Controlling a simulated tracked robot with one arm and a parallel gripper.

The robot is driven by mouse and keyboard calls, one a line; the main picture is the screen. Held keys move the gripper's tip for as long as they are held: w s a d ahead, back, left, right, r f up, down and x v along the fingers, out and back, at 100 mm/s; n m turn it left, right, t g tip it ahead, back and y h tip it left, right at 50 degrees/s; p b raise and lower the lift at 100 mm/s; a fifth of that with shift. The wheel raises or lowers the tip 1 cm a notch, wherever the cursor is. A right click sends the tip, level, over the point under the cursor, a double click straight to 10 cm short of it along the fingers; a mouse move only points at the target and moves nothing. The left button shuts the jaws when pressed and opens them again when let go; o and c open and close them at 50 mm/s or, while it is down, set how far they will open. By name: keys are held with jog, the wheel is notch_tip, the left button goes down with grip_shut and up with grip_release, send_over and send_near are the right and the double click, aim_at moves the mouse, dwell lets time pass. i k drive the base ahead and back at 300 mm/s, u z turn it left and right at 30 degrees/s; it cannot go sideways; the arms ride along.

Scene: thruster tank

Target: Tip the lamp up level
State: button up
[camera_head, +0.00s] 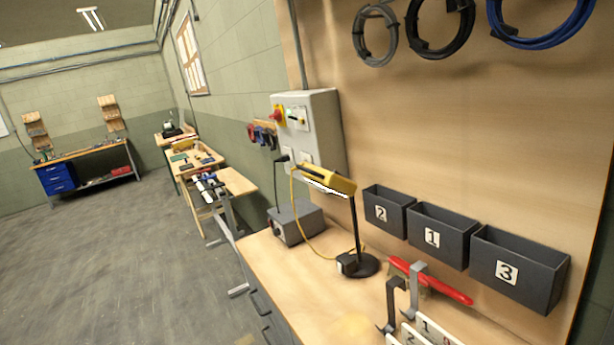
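The lamp (356,235) stands on the wooden bench, on a round black base with a thin black post. Its yellow head (327,179) sits at the top of the post and reaches out to the left. A bright strip shows along the head's lower edge. In this tilted view the head slopes, its left end higher than its right; I cannot tell its true angle. A yellow cable (297,215) hangs from the head's left end down to the bench. My gripper is not in view, and nothing is seen touching the lamp.
A grey box (295,222) stands left of the lamp, below a wall cabinet (311,128). Black bins numbered 2 (386,211), 1 (441,236) and 3 (516,269) hang at right. A red-handled tool (440,284) and upright hooks (391,304) are near the front.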

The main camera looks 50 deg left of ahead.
aim_at(329, 180)
jog(key=z, duration=0.5)
jog(key=k, duration=1.1)
jog(key=z, duration=0.2)
jog(key=i, duration=0.5)
jog(key=u, duration=0.9)
jog(key=i, duration=1.6)
jog(key=z, duration=0.05)
